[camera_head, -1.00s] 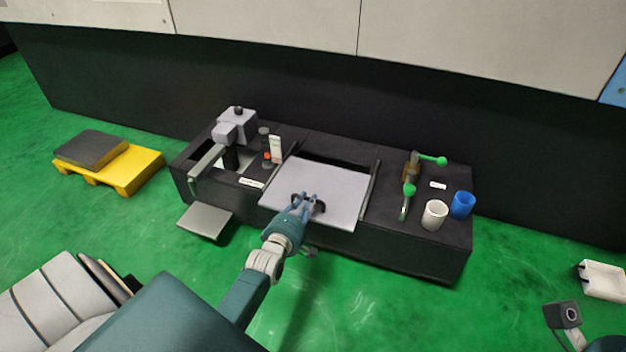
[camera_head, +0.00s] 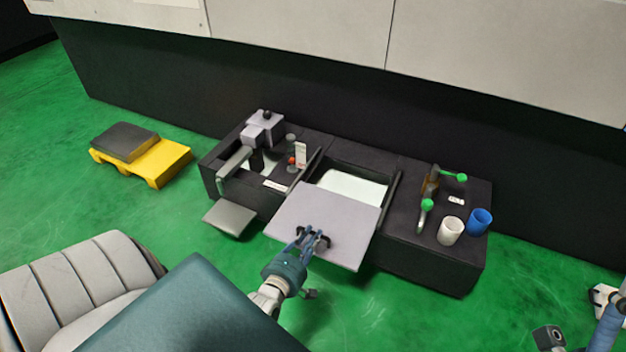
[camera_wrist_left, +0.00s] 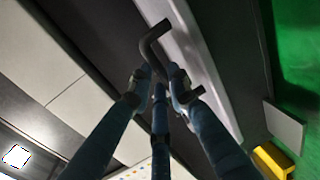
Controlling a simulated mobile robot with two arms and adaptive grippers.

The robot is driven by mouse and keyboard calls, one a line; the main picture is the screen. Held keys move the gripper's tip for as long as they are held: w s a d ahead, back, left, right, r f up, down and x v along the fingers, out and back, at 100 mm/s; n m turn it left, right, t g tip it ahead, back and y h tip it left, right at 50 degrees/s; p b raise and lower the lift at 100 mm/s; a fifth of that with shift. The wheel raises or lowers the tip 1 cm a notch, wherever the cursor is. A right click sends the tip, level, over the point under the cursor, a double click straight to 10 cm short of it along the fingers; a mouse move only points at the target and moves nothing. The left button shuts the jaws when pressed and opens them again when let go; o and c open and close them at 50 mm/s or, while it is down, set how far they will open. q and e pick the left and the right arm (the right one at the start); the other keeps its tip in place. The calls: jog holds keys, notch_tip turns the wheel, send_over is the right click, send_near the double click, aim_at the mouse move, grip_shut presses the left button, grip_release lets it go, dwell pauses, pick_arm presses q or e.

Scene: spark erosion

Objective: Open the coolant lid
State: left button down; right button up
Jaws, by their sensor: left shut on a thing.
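The coolant lid (camera_head: 325,219) is a flat light-grey panel on the middle of the dark bench, slid toward me and overhanging the front edge. Behind it the tank opening (camera_head: 352,186) shows a pale surface inside. My left gripper (camera_head: 312,238) is shut on the lid's dark handle near its front edge. In the left wrist view the fingers (camera_wrist_left: 163,85) close around the bent black handle (camera_wrist_left: 152,46), with the pale lid (camera_wrist_left: 205,65) beside it. Part of my right arm shows at the lower right; its gripper fingers are not clearly in view.
Dark rails (camera_head: 388,203) flank the opening. A grey machine head (camera_head: 264,128) stands on the left. Green-knobbed valves (camera_head: 427,205), a white cup (camera_head: 451,231) and a blue cup (camera_head: 480,221) stand on the right. A yellow pallet (camera_head: 160,162) lies on the green floor.

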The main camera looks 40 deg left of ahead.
pick_arm(q)
jog(key=shift+s, duration=0.1)
jog(key=c, duration=1.9)
grip_release()
jog(key=v, duration=1.2)
